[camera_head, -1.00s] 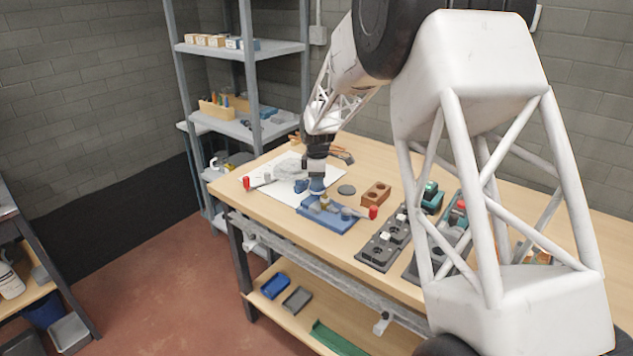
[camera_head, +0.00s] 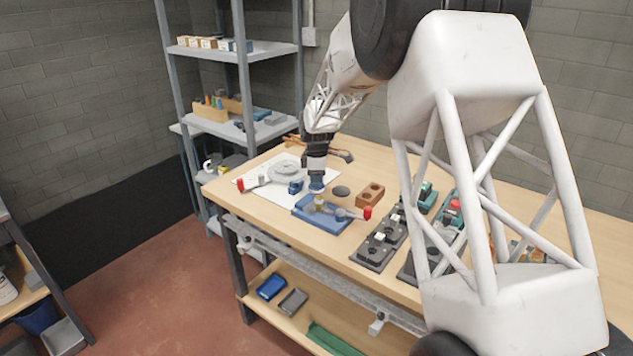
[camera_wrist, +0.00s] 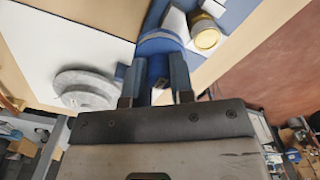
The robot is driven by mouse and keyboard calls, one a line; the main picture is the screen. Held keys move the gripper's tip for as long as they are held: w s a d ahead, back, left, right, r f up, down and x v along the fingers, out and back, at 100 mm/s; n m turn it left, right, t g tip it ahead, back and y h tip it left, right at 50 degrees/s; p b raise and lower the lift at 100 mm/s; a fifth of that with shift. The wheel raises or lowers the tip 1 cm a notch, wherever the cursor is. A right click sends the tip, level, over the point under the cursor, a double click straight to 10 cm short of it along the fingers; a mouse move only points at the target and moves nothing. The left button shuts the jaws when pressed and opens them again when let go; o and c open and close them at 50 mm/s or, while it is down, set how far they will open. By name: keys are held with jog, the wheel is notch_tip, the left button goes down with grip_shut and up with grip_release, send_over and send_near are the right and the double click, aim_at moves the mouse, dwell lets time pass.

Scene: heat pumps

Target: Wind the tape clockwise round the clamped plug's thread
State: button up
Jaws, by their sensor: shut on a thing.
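A blue round tape spool (camera_wrist: 158,48) is between the two fingers of my gripper (camera_wrist: 156,84), which is shut on it. In the head view my gripper (camera_head: 317,172) points down and holds the spool (camera_head: 317,185) just behind the brass plug. The brass plug (camera_head: 320,202) stands upright in a blue clamp fixture (camera_head: 309,219) with a red-ended handle (camera_head: 367,212). In the wrist view the plug (camera_wrist: 206,38) is right of the spool, with a small gap between them. The thread is too small to make out, and no tape strand can be told.
Dark socket trays (camera_head: 375,250) stand farther right.

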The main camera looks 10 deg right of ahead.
jog(key=shift+w+r, duration=0.2)
jog(key=shift+r, duration=0.85)
jog(key=shift+w+r, duration=0.15)
jog(key=shift+r, duration=0.95)
jog(key=shift+w+r, duration=0.2)
jog(key=shift+r, duration=0.85)
